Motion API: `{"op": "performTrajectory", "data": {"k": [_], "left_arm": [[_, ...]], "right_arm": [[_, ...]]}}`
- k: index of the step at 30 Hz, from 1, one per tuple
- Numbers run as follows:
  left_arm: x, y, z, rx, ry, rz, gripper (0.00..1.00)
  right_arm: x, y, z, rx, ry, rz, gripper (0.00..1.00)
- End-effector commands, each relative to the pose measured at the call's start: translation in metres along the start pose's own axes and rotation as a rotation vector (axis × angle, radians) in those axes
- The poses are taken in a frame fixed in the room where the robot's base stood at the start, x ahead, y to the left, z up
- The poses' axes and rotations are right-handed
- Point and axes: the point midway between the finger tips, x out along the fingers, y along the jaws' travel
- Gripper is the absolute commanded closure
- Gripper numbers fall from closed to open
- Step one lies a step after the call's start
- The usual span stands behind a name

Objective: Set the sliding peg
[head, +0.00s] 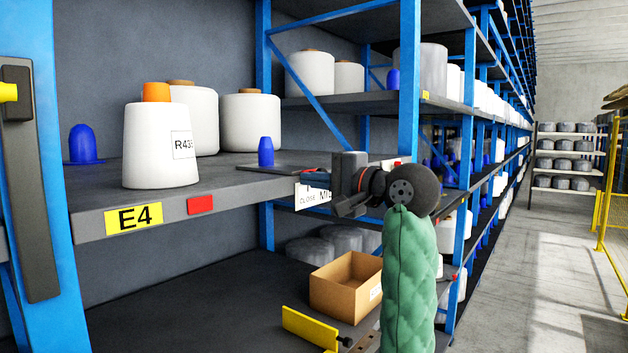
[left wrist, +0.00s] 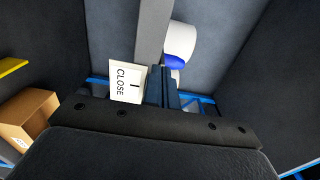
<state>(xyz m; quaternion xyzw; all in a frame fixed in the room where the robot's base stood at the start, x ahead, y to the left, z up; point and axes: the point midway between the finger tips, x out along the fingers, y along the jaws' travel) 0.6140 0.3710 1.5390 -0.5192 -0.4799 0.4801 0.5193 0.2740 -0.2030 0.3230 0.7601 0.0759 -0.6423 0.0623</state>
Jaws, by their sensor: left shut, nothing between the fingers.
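A blue peg (head: 265,152) stands upright on a dark flat plate (head: 284,169) at the shelf's front edge. A white label reading CLOSE (head: 308,197) hangs on the edge below; part of its text is hidden by my gripper. My left gripper (head: 342,208) is shut and empty, in front of the shelf edge, right of the label and lower than the peg. In the left wrist view its fingers (left wrist: 162,88) are together, next to the CLOSE label (left wrist: 126,82). A blue shape shows beyond them, in front of a white bobbin (left wrist: 182,38). My right gripper is out of view.
White bobbins (head: 158,146) stand on the shelf at left, one with an orange top, near another blue peg (head: 84,144). A yellow E4 label (head: 134,218) and a red tag (head: 201,205) mark the edge. Below are a cardboard box (head: 336,292) and a yellow plate (head: 308,329).

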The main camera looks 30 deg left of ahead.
Motion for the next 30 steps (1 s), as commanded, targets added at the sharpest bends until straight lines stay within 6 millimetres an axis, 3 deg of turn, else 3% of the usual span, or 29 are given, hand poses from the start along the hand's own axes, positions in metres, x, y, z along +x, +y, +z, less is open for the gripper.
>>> {"op": "performTrajectory", "data": {"k": [30], "left_arm": [[0.000,0.000,-0.018,0.000,-0.001,0.000,1.00]], "right_arm": [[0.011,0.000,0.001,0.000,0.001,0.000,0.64]]}}
